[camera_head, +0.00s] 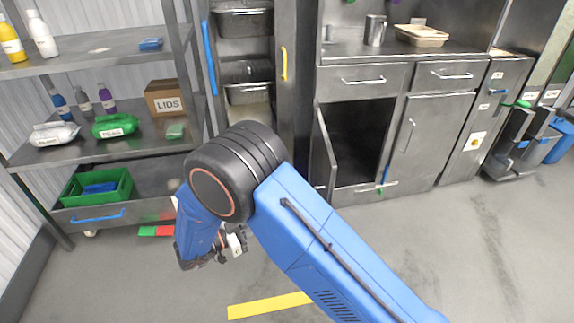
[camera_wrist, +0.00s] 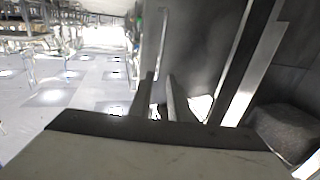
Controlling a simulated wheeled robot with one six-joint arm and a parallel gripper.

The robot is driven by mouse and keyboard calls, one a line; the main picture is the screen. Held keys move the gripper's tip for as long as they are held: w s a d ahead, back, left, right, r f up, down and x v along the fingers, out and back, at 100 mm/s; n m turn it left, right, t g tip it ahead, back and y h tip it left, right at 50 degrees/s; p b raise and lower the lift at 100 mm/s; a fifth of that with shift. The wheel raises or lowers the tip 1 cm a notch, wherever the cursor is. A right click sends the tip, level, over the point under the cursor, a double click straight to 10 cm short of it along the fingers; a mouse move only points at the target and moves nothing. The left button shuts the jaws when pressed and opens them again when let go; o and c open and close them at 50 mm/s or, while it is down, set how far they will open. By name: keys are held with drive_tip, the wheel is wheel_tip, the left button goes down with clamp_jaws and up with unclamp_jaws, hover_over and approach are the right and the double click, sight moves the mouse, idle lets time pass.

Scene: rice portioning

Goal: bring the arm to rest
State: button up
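My blue arm with its black joint reaches from the lower right of the head view and folds down in the middle. My gripper (camera_head: 234,242) hangs low in front of the arm, above the grey floor, partly hidden by the arm link. In the wrist view my gripper (camera_wrist: 160,78) shows two thin fingers with a narrow gap between them. I see nothing held in the gap.
A steel shelf (camera_head: 95,155) with bottles, bags and a LIDS box (camera_head: 168,97) stands at left. A green crate (camera_head: 97,190) is on its lowest level. A cabinet door (camera_head: 323,150) stands open behind the arm. The floor (camera_head: 450,245) at right is clear.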

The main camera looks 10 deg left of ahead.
drive_tip(key=w+d+r+n+t+y, duration=0.1)
drive_tip(key=w+d+r+y, duration=0.2)
drive_tip(key=w+r+y, duration=0.35)
drive_tip(key=w+d+r+t+y, duration=0.1)
drive_tip(key=w+d+r+y, duration=0.2)
drive_tip(key=w+r, duration=0.7)
drive_tip(key=w+d+r+n+y, duration=0.35)
drive_tip(key=d+r+y, duration=0.45)
drive_tip(key=r, duration=0.4)
drive_tip(key=s+d+r+n+g+y, duration=0.1)
drive_tip(key=s+d+r+n+g, duration=0.1)
drive_tip(key=s+d, duration=0.45)
drive_tip(key=s+d+r+n+g, duration=0.1)
drive_tip(key=s+d+n+g, duration=0.15)
drive_tip(key=s+d, duration=0.45)
drive_tip(key=s+d+f+g+h, duration=0.1)
drive_tip(key=s+d+f, duration=0.1)
drive_tip(key=s+d, duration=0.4)
drive_tip(key=s+d+f+g+h, duration=0.1)
drive_tip(key=s+d, duration=0.5)
drive_tip(key=s, duration=0.6)
drive_tip(key=s+d+f+n+g+h, duration=0.1)
drive_tip(key=s+d+f, duration=0.3)
drive_tip(key=s, duration=0.5)
drive_tip(key=shift+s+d+f+g+h, duration=0.35)
drive_tip(key=shift+d+g+h, duration=0.3)
drive_tip(key=shift+d, duration=0.45)
